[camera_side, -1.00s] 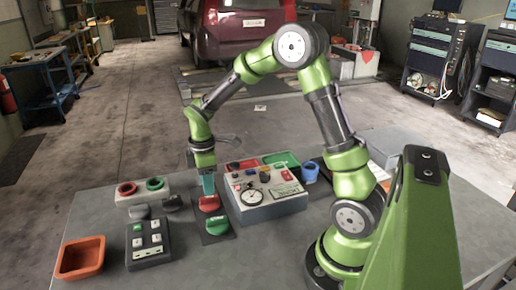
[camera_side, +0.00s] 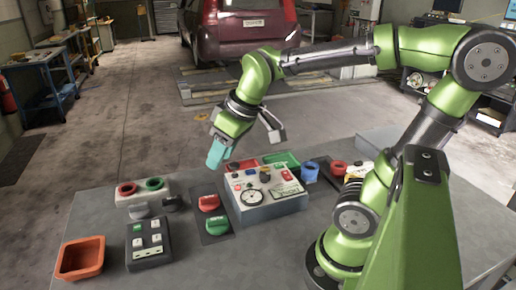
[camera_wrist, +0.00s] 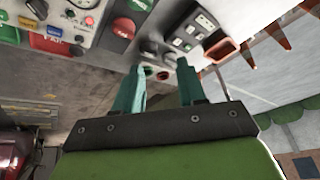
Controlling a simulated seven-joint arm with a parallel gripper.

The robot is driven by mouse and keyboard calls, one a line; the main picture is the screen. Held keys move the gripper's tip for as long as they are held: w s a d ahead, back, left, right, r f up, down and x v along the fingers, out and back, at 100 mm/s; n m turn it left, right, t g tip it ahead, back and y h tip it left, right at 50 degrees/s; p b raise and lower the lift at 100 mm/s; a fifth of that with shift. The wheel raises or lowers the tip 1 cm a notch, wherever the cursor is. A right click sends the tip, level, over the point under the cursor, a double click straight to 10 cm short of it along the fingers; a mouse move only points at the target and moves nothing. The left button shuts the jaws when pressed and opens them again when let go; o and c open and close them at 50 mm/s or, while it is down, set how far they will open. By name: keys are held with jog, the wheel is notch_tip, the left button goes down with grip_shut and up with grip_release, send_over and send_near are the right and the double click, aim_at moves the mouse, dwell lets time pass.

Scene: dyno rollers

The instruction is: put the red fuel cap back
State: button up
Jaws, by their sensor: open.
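The red fuel cap (camera_side: 209,202) lies on a dark pad (camera_side: 216,240), behind a green cap (camera_side: 214,227). The red cap also shows in the wrist view (camera_wrist: 124,27). Left of the pad is a grey block with a red-rimmed opening (camera_side: 126,189) and a green-rimmed opening (camera_side: 154,184). My gripper (camera_side: 216,157) is open and empty, raised and tilted above the back of the table, clear of the red cap. In the wrist view its teal fingers (camera_wrist: 160,90) are spread, with the block's rims seen small between them.
A grey panel with a dial (camera_side: 265,205) stands right of the pad. A button box (camera_side: 148,245) and an orange bin (camera_side: 81,258) are at the front left.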

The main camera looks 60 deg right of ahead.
jog(key=s+m, duration=0.1)
jog(key=s+a+m+t, duration=0.1)
jog(key=s+m, duration=0.1)
jog(key=s+a+m+t+y, duration=0.1)
jog(key=s, duration=0.1)
jog(key=shift+s+a+r, duration=0.1)
jog(key=shift+a+r, duration=0.1)
dwell(1.1)
